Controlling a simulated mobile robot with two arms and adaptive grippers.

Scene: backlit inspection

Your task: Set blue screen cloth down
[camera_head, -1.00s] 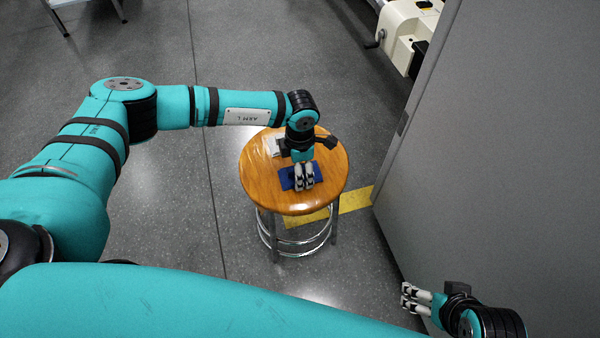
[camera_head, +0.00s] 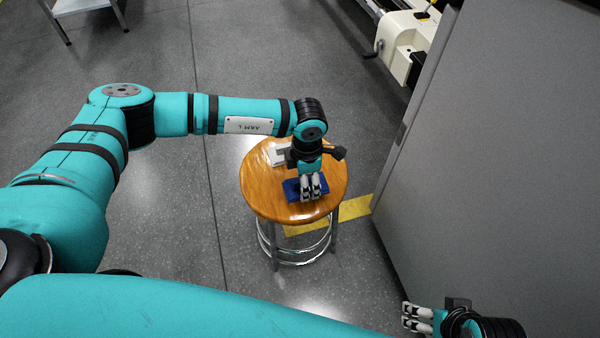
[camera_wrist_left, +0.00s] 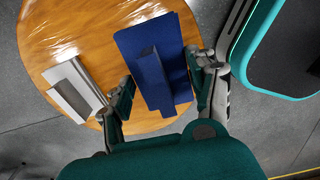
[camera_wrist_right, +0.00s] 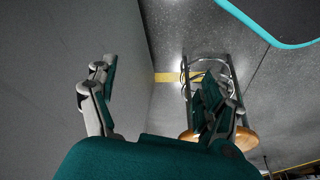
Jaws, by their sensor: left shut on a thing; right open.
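The blue screen cloth (camera_head: 293,190) is at the near part of the round wooden stool top (camera_head: 262,190). In the left wrist view the cloth (camera_wrist_left: 155,50) shows as a dark blue piece with a raised ridge, between my left fingers. My left gripper (camera_head: 314,188) points down over the stool and is shut on the cloth; its fingers hide part of it in the head view. Whether the cloth's underside touches the wood is hard to tell. My right gripper (camera_head: 417,316) is open and empty, low at the right, away from the stool.
A grey-white angled piece (camera_wrist_left: 75,90) lies on the stool top beside the cloth. A large grey cabinet (camera_head: 500,170) stands right of the stool, close to my right gripper. Yellow floor tape (camera_head: 355,208) runs by the stool. The floor left of the stool is clear.

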